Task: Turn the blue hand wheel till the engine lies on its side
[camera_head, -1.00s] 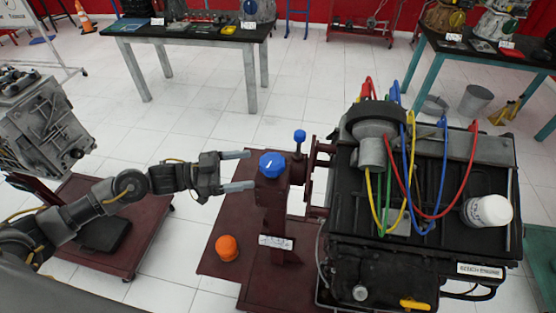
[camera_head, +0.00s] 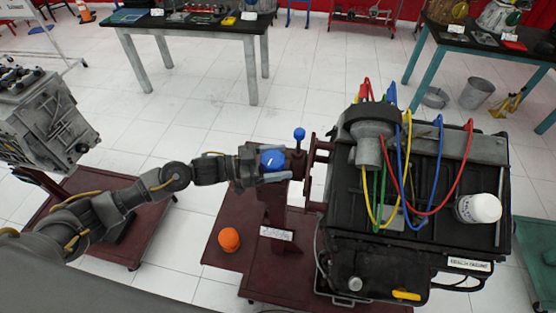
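The blue hand wheel (camera_head: 272,160) sits on top of the dark red stand's post. My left gripper (camera_head: 276,163) reaches in from the left, with its fingers on either side of the wheel. I cannot tell whether they press on it or only straddle it. The black engine (camera_head: 420,245) hangs on the right of the stand, held by a dark red bracket (camera_head: 318,175). Its top, with red, blue, yellow and green hoses and a white canister (camera_head: 479,208), faces up toward me. My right gripper is out of view.
A smaller blue knob (camera_head: 299,134) stands just behind the wheel. An orange round object (camera_head: 229,239) lies on the stand's base. Another grey engine (camera_head: 45,120) stands on a dark red stand at left.

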